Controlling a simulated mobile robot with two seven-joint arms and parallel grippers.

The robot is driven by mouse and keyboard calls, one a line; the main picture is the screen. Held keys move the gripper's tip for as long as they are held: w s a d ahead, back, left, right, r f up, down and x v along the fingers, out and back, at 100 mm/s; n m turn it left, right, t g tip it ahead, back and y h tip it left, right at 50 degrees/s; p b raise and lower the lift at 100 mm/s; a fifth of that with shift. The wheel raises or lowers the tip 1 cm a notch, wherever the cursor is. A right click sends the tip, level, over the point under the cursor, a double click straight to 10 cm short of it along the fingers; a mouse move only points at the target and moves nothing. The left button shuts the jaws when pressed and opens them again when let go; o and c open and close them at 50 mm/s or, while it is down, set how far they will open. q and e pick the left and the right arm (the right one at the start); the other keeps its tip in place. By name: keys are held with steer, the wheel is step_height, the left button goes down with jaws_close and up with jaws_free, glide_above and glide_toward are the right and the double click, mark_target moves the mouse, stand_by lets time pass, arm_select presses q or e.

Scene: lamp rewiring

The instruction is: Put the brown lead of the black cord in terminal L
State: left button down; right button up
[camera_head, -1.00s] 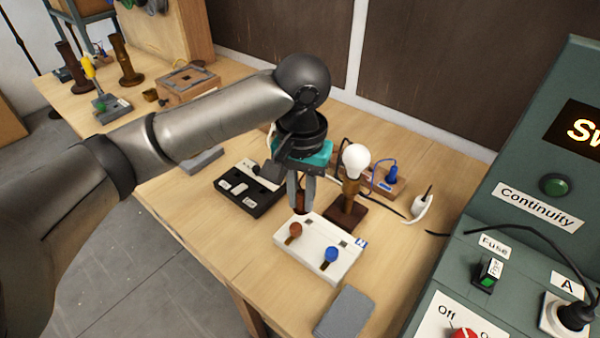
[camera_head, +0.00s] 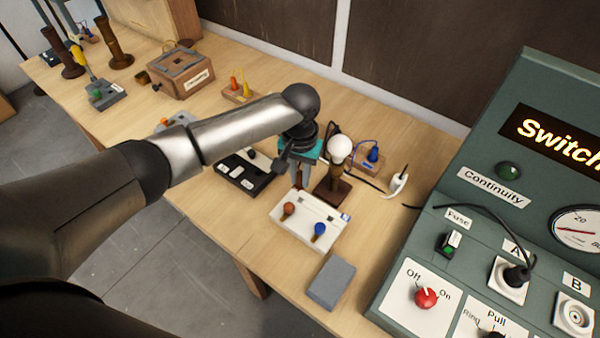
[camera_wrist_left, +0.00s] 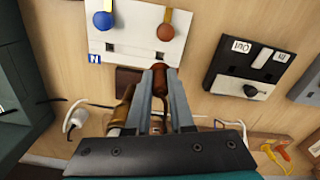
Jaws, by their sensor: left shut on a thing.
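The white terminal block (camera_head: 277,213) lies on the bench with a brown knob (camera_head: 288,209) and a blue knob (camera_head: 319,229). A label marked N shows beside the blue knob's side; I cannot read an L label. My left gripper (camera_wrist_left: 160,72) is shut on the brown lead (camera_wrist_left: 160,80), a reddish-brown piece between the fingertips. In the wrist view its tip is close to the block's edge, in line with the brown knob; I cannot tell whether it touches or enters. The black cord (camera_head: 368,184) runs beside the lamp (camera_head: 340,149). My right gripper is not in view.
A black box (camera_head: 240,182) lies left of the gripper. A grey block (camera_head: 331,281) lies in front of the white block. A wooden block with a blue plug (camera_head: 373,155) stands behind the lamp. The green test panel (camera_head: 470,215) fills the right side.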

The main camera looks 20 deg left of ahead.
mark_target(300, 184)
arm_select(q)
steer(key=shift+f+b, duration=2.1)
steer(key=shift+b, duration=0.5)
steer(key=shift+f, duration=0.8)
steer(key=shift+p, duration=0.55)
steer(key=shift+f, duration=0.55)
steer(key=c, duration=0.7)
jaws_free()
step_height(300, 184, up, 15)
steer(key=shift+s+r+p, duration=0.1)
steer(key=shift+r+p, duration=0.05)
steer(key=shift+p, duration=0.7)
